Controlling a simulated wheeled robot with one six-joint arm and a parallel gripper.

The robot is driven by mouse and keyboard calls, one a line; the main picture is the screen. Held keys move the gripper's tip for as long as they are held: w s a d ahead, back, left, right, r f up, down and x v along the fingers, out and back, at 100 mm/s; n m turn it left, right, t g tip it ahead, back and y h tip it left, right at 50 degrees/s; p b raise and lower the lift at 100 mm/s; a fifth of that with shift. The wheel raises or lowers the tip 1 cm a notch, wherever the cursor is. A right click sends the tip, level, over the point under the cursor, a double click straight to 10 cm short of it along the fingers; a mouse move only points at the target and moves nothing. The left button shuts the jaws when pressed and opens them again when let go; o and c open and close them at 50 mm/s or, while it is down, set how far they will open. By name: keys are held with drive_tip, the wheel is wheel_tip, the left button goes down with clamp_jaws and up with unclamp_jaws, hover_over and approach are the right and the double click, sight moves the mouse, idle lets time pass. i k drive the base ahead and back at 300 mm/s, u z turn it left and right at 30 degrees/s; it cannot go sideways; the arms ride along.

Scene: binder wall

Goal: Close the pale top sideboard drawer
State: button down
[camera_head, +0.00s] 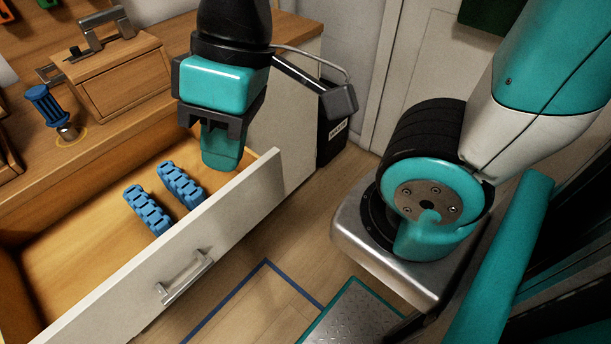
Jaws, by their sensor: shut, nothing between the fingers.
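The pale top drawer (228,212) of the wooden sideboard (140,125) stands pulled open, with a metal bar handle (187,278) on its pale front. Its wooden inside (80,255) shows, and two blue ridged objects (147,210) (181,185) lie in it. My gripper (222,162) points down at the drawer's far right part, by the inner side of the front panel. Its teal fingers are together with nothing seen between them. I cannot tell whether the fingertips touch the panel.
On the sideboard top are a wooden box (125,85) with a metal handle and a blue-handled tool (50,110). A black bin (331,140) stands beyond the sideboard's right end. Wooden floor with blue tape (288,278) is clear before the drawer.

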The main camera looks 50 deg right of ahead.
sight(78, 265)
drive_tip(key=z, duration=0.1)
drive_tip(key=k, duration=1.1)
drive_tip(key=u, duration=1.2)
drive_tip(key=i, duration=0.5)
